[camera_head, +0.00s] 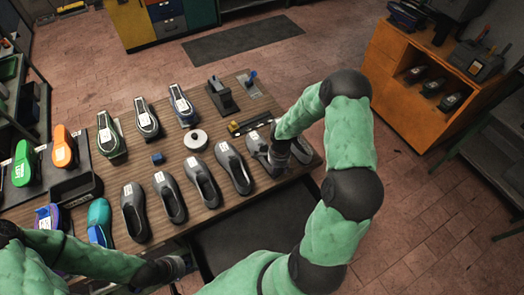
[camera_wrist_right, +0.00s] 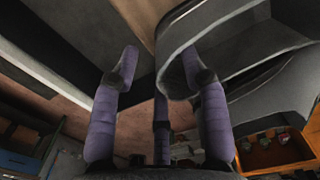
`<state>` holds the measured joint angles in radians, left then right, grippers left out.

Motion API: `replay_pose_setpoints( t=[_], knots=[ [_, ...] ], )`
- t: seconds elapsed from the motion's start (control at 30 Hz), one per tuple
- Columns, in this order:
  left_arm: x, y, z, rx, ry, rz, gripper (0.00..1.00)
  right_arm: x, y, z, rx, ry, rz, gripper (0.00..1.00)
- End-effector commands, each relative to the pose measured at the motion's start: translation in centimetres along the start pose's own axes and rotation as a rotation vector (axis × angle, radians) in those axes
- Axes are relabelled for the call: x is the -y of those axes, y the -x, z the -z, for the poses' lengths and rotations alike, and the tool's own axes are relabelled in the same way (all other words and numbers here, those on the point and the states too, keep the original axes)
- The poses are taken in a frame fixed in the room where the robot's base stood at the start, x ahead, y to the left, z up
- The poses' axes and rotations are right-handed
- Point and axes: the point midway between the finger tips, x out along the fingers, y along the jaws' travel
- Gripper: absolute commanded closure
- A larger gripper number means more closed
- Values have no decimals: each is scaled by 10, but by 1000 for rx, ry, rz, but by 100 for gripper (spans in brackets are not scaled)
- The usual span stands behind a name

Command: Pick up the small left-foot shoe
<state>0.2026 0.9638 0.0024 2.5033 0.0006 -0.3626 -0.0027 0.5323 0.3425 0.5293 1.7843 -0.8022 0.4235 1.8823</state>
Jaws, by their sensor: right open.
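Several dark grey shoes stand on the wooden table (camera_head: 185,150) in the head view, among them one at the left (camera_head: 134,212), one in the middle (camera_head: 200,182) and one further right (camera_head: 233,167). I cannot tell which is the small left-foot one. My right gripper (camera_head: 279,158) is down by the shoes at the table's right end and partly hides the shoe (camera_head: 257,150) beside it. In the right wrist view its purple fingers (camera_wrist_right: 160,65) are open, with a grey shoe (camera_wrist_right: 225,45) close at the right finger; contact is unclear. My left gripper (camera_head: 172,267) is low at the front, apart from the shoes; its fingers are unclear.
Shoe lasts (camera_head: 147,118) stand along the table's back, near a white disc (camera_head: 196,139) and a dark device (camera_head: 221,96). A black tray (camera_head: 76,187) and coloured shoes (camera_head: 63,148) are at the left. An orange cabinet (camera_head: 398,75) stands at the right.

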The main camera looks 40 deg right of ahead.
Motion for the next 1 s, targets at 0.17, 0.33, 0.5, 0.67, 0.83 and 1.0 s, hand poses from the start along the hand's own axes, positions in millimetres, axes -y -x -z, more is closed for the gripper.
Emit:
replay_pose_setpoints(
  t=[0.17,0.33,0.5,0.67,0.83,1.0],
  knots=[
    [0,0,0,0,0,0,60,0,0,0,0,0,1,58],
    [0,0,0,0,0,0,60,0,0,0,0,0,1,100],
    [0,0,0,0,0,0,60,1,1,1,-1,0,4,100],
    [0,0,0,0,0,0,60,1,1,0,-1,0,3,100],
    [0,-1,0,0,0,0,60,2,5,1,-2,1,5,100],
    [1,-4,0,0,0,0,60,2,18,1,-3,0,7,100]
  ],
)
